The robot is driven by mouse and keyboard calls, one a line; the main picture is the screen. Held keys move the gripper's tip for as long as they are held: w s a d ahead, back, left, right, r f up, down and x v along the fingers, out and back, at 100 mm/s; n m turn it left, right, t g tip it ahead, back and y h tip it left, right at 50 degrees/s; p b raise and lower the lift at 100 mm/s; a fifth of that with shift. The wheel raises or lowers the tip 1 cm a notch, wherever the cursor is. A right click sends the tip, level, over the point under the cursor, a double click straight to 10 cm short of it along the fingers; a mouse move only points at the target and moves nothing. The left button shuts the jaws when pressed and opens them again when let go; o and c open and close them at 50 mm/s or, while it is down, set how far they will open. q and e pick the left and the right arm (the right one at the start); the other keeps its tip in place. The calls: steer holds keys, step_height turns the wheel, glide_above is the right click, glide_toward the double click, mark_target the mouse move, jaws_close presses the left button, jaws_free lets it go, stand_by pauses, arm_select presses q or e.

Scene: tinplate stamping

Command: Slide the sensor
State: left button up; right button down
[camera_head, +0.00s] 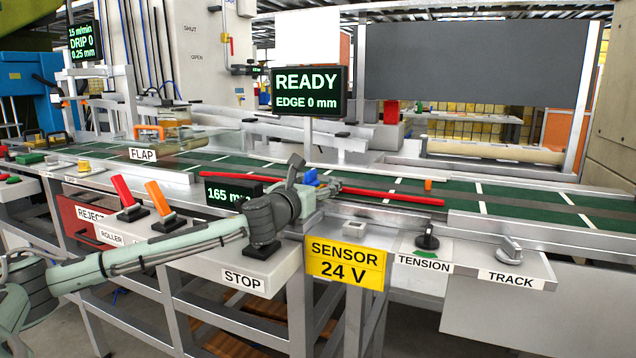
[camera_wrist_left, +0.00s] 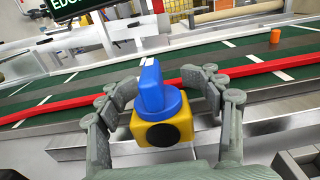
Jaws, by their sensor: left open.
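The sensor (camera_wrist_left: 163,122) is a yellow block with a blue knob on top and a dark round face towards me. In the head view only its blue part (camera_head: 310,176) shows clearly, beside the conveyor's near edge. My left gripper (camera_head: 318,187) is there, with its arm coming in from the left. In the left wrist view the gripper (camera_wrist_left: 165,90) is open, one finger on each side of the sensor. I cannot tell whether either finger touches it. My right gripper is not in view.
A red bar (camera_head: 390,197) lies along the green conveyor (camera_head: 490,200) just behind the sensor. A small orange piece (camera_head: 428,185) stands on the belt. The front panel has a yellow SENSOR 24 V sign (camera_head: 345,263), a tension knob (camera_head: 427,240) and a track knob (camera_head: 509,249). A READY display (camera_head: 307,92) stands behind.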

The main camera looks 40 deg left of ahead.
arm_select(q)
steer(key=v, duration=1.2)
steer(key=shift+r, duration=0.1)
steer(key=shift+c, duration=0.5)
